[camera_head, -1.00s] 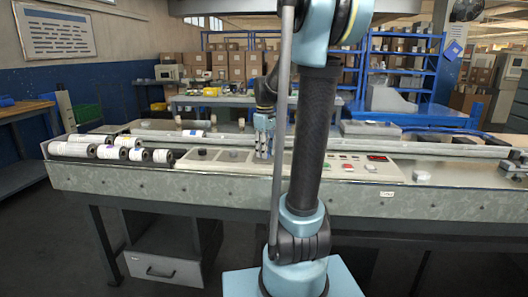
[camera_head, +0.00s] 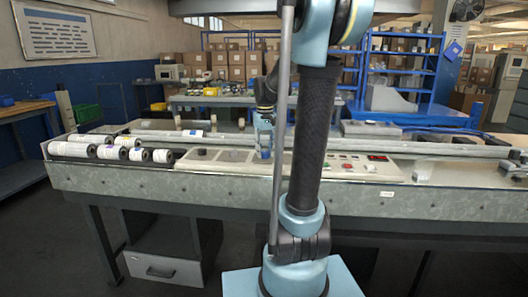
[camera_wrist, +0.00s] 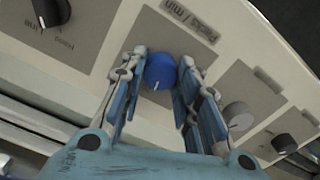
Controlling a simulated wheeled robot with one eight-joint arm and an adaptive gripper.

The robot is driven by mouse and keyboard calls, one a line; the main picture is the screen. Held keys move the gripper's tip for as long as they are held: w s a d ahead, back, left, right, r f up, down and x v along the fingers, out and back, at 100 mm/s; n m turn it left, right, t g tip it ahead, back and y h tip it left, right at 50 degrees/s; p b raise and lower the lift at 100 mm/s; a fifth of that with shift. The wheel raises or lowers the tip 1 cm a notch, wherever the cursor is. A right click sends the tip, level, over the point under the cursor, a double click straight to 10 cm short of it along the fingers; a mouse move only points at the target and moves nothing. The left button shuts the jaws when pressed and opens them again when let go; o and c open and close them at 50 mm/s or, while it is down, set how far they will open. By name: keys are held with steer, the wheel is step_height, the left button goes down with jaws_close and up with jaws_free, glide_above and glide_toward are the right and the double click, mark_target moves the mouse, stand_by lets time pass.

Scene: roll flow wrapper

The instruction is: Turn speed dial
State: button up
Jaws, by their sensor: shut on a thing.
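The blue dial (camera_wrist: 160,71) sits on a grey plate of the control panel, under an upside-down printed label that ends in "min". A short white mark shows on its face, pointing toward the lower edge of the wrist view. My gripper (camera_wrist: 161,68) has one finger on each side of the dial, shut on it. The fingers hide the dial's sides in part. In the head view my gripper (camera_head: 264,143) is down at the panel, partly behind my arm, and the dial cannot be made out there.
A black knob (camera_wrist: 51,11) is at the upper left of the wrist view. A grey knob (camera_wrist: 238,116) and another black knob (camera_wrist: 284,143) are to the right of the fingers. White rolls (camera_head: 97,151) lie at the machine's left end.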

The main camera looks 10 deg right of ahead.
mark_target(265, 152)
steer(key=shift+w+m, duration=0.1)
steer(key=shift+m, duration=0.9)
steer(key=o, duration=1.1)
step_height(265, 152, up, 12)
